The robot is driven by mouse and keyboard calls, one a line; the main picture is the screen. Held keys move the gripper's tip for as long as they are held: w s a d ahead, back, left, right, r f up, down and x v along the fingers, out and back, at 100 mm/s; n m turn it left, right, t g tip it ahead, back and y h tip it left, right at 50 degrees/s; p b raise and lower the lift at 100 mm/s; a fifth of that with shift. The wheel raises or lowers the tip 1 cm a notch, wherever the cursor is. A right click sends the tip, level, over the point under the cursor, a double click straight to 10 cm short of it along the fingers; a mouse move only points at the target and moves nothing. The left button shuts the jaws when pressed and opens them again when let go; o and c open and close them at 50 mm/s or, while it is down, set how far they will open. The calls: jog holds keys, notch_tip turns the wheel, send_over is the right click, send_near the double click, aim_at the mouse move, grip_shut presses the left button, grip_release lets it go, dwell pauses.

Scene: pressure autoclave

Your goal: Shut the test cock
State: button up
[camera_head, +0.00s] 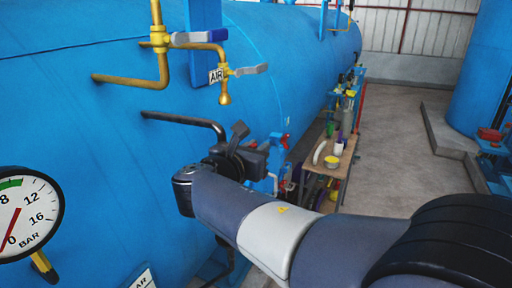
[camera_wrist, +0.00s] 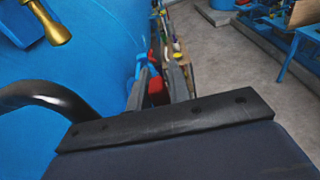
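The upper one (camera_head: 158,38) has a lever with a blue end pointing right. I cannot tell for sure which is the test cock. A brass nozzle also shows in the wrist view (camera_wrist: 56,27). My gripper (camera_head: 248,146) is below and right of the lower cock, apart from it. In the wrist view its fingers (camera_wrist: 158,86) stand apart with nothing held.
A dark bent pipe (camera_head: 190,122) leaves the tank beside my gripper, close by at left in the wrist view (camera_wrist: 45,95). A pressure gauge (camera_head: 22,212) is at lower left. A cluttered bench (camera_head: 328,165) stands beyond my gripper. Open floor (camera_head: 395,145) lies right.

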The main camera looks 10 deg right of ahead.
jog(key=o, duration=0.3)
jog(key=b+v, duration=0.2)
jog(key=v, duration=0.9)
jog(key=shift+b, duration=0.3)
jog(key=shift+d, duration=0.1)
jog(key=shift+c, duration=0.5)
